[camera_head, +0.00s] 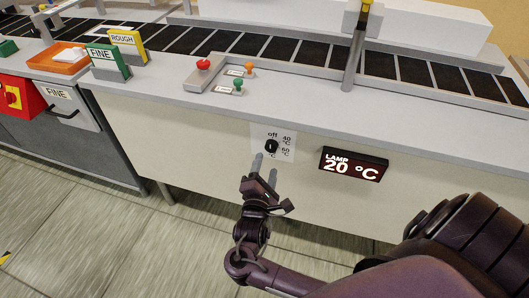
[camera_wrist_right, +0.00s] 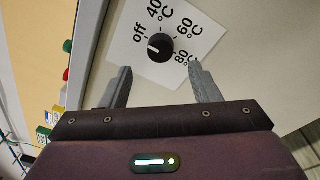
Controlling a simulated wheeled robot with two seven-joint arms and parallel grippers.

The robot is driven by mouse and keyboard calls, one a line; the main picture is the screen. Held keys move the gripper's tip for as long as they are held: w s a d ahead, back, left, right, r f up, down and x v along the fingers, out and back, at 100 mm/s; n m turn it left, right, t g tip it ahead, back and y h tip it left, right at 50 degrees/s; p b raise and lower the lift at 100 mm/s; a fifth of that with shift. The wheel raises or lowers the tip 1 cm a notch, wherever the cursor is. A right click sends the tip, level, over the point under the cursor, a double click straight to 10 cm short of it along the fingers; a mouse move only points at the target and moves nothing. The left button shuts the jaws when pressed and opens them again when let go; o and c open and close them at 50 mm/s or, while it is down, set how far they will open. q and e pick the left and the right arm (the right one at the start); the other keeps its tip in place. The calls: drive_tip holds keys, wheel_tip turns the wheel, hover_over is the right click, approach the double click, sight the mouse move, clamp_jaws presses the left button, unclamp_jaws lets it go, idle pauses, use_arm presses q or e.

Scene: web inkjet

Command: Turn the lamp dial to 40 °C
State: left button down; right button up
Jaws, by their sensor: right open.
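The lamp dial (camera_head: 271,146) is a round black knob on a white label plate on the cabinet's front panel. In the right wrist view the dial (camera_wrist_right: 160,47) has a white mark pointing left towards "off"; 40, 60 and 80 °C are printed clockwise from there. My right gripper (camera_head: 265,168) is in front of and slightly below the dial. Its fingers (camera_wrist_right: 161,72) are open and empty, one on either side just short of the knob. The lamp display (camera_head: 353,165) reads 20 °C. My left gripper is out of view.
Above the panel is a grey counter with a dark conveyor (camera_head: 290,50). FINE (camera_head: 108,59) and ROUGH (camera_head: 127,46) signs stand left. The floor before the cabinet is clear.

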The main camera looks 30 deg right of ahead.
sight(270, 149)
drive_tip(key=x, duration=0.6)
drive_tip(key=shift+w+d+f, duration=0.1)
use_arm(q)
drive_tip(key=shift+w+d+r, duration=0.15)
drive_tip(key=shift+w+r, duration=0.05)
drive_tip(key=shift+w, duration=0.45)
use_arm(e)
drive_tip(key=shift+c, duration=0.3)
drive_tip(key=c, duration=0.9)
